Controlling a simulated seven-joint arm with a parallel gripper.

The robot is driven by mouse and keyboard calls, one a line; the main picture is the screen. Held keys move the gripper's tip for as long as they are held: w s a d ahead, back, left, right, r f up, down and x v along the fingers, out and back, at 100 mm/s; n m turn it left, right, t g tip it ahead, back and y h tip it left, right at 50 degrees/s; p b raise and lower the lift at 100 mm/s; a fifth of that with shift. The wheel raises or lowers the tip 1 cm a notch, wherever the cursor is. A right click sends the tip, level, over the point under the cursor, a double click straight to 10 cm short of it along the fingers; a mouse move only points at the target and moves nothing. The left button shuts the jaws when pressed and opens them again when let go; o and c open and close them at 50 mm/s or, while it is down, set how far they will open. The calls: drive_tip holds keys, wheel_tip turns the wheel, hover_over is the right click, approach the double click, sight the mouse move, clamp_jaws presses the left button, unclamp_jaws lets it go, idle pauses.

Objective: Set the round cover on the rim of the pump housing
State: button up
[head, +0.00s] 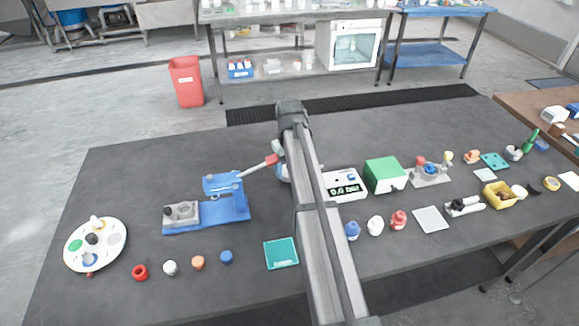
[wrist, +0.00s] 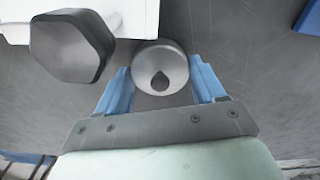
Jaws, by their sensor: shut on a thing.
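In the wrist view, the blue fingers of my gripper (wrist: 161,82) are shut on a round grey piece, which I take to be the round cover (wrist: 174,60). It has a dark teardrop-shaped mark on its face. In the head view my arm hides most of the gripper; a blue part of it (head: 282,172) shows left of the arm, between the blue press and the white scale. I cannot tell for certain which thing is the pump housing. A dark faceted block (wrist: 70,45) is close to the left finger in the wrist view.
The blue press (head: 225,190) with a grey block (head: 181,213) stands left of my arm. The white scale (head: 345,186) and green box (head: 384,175) stand right. A round white tray (head: 112,262), small coloured parts and a teal mat (head: 282,253) lie nearer the front edge.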

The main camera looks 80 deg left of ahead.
drive_tip(key=shift+f, duration=0.15)
drive_tip(key=o, duration=1.1)
drive_tip(key=shift+o, duration=0.2)
wheel_tip(320, 180, up, 12)
